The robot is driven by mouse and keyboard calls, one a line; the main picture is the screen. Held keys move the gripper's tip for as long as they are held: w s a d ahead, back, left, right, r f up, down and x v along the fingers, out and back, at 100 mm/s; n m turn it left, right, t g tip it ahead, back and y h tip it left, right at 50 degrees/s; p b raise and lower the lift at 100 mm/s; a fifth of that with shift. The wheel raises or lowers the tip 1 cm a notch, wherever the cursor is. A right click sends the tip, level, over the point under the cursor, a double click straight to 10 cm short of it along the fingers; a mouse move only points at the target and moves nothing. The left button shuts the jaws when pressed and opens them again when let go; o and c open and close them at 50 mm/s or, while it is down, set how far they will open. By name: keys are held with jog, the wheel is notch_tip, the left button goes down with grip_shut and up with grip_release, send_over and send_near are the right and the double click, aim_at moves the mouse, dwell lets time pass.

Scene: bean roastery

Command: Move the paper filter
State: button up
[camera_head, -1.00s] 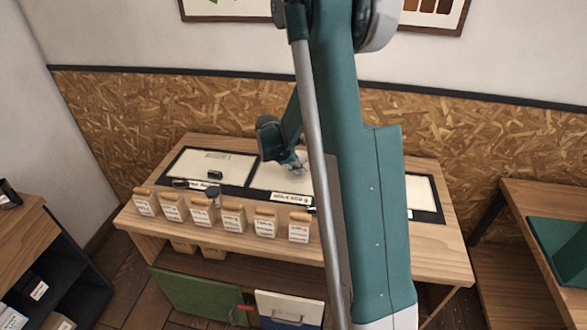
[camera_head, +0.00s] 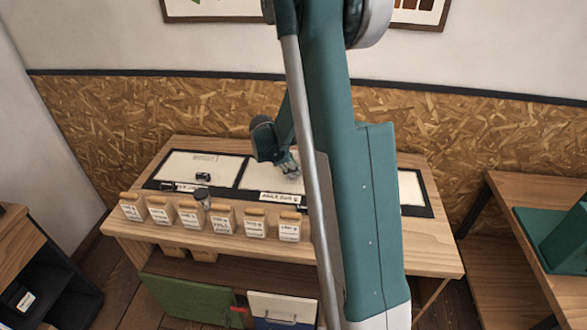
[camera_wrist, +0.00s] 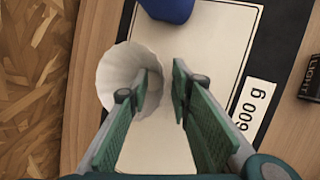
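The paper filter (camera_wrist: 115,75) is a white, fluted, round cup in the wrist view, at the left edge of a cream panel with a dark border (camera_wrist: 205,60). My gripper (camera_wrist: 160,88) is open, its two green fingers apart with the cream panel visible between them. The left finger overlaps the filter's right side in the picture; I cannot tell whether it touches. The right finger is clear of the filter. In the head view my gripper (camera_head: 290,168) is over the middle panel of the wooden table, and the filter cannot be made out there.
A blue object (camera_wrist: 168,8) stands beyond the fingers. A "600 g" label (camera_wrist: 252,105) and a dark box marked "LIGHT" (camera_wrist: 312,78) lie to the right. Several labelled, cork-topped containers (camera_head: 222,218) line the table's front edge. Another wooden table (camera_head: 500,210) stands at right.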

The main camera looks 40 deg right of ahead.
jog(key=shift+a+r, duration=0.1)
jog(key=shift+r, duration=0.05)
jog(key=v, duration=1.1)
jog(key=shift+r, duration=0.3)
jog(key=shift+a, duration=0.15)
dwell(0.4)
jog(key=shift+s, duration=0.1)
jog(key=s+a+r+m+t+y, duration=0.1)
jog(key=s+a+r+m+t, duration=0.15)
jog(key=s+a+r, duration=0.45)
jog(key=s+a+r+m+t+y, duration=0.1)
jog(key=s+a+r+m+y, duration=0.15)
jog(key=s+a+r, duration=0.45)
jog(key=s+a+f+m+t+y, duration=0.1)
jog(key=s+a+m, duration=0.5)
jog(key=s+a, duration=0.8)
jog(key=shift+s+a+f+t+y, duration=0.35)
jog(key=shift+a+t+y, duration=0.3)
jog(key=shift+a+t, duration=0.4)
jog(key=shift+a, duration=0.1)
